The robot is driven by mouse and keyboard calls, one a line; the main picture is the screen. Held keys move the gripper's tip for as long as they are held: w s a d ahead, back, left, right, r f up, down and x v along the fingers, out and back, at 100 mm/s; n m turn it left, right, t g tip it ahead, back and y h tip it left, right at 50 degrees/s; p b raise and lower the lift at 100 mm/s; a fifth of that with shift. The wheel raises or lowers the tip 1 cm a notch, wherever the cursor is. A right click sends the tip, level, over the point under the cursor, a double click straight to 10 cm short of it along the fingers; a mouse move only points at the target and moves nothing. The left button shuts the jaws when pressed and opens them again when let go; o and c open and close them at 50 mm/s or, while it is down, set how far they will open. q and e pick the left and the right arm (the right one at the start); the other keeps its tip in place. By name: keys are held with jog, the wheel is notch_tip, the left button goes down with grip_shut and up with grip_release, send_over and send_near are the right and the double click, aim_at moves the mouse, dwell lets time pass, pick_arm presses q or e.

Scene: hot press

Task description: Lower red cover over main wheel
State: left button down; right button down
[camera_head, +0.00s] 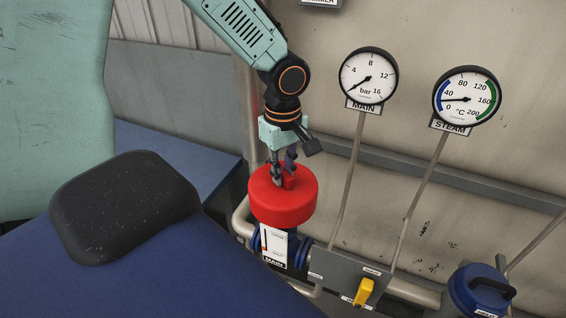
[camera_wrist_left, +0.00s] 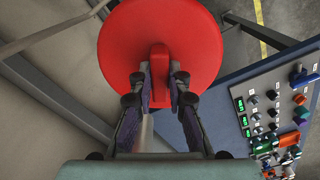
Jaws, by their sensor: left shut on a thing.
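The red cover (camera_head: 283,205) is a round cap with a small upright tab on top. It sits over the top of the valve body labelled MAIN (camera_head: 279,247), in the middle of the head view. My left gripper (camera_head: 284,178) comes down from above and is shut on the tab of the cover. In the left wrist view the red cover (camera_wrist_left: 160,28) fills the upper middle, with the left gripper's fingers (camera_wrist_left: 160,92) on both sides of the tab. The main wheel is not visible; the cover hides whatever is under it. My right gripper is not in view.
Two gauges, MAIN (camera_head: 368,76) and STEAM (camera_head: 467,96), stand right of the cover on thin stems. A yellow handle (camera_head: 363,292) and a blue lidded vessel (camera_head: 480,292) are at lower right. The wrist view shows a control panel (camera_wrist_left: 235,80) with knobs on the right.

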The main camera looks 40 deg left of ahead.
pick_arm(q)
jog(key=shift+w+a+f+b, duration=0.15)
jog(key=shift+f+b, duration=0.35)
jog(key=shift+f, duration=0.75)
jog(key=c, duration=1.2)
grip_release()
jog(key=shift+r, duration=0.15)
